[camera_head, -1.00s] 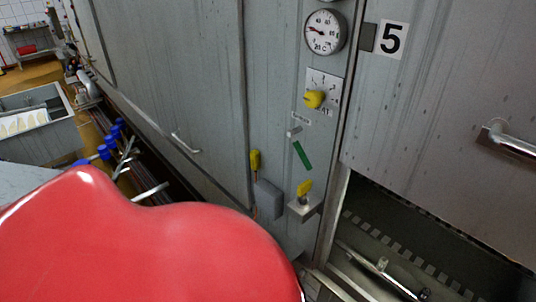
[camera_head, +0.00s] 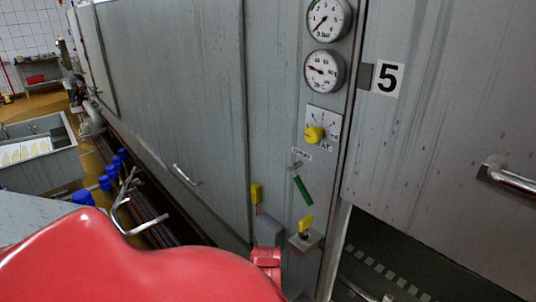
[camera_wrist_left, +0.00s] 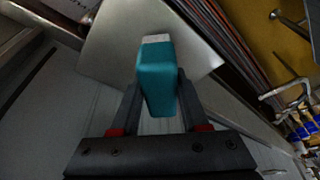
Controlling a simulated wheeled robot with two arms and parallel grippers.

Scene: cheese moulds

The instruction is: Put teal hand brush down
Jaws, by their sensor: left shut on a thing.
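The teal hand brush (camera_wrist_left: 157,80) is in the left wrist view, with a pale white strip at its far end. My left gripper (camera_wrist_left: 156,92) is shut on it, one finger on each side. Beyond the brush is a flat grey metal surface (camera_wrist_left: 108,45). I cannot tell whether the brush touches this surface. The brush is not visible in the head view, and my right gripper is in neither view.
In the head view a steel cabinet wall carries gauges (camera_head: 324,70), a yellow knob (camera_head: 314,134) and a number 5 sign (camera_head: 388,79). Blue-handled pipework (camera_head: 118,190) runs along its foot. A steel sink-like tub (camera_head: 40,160) stands at the left.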

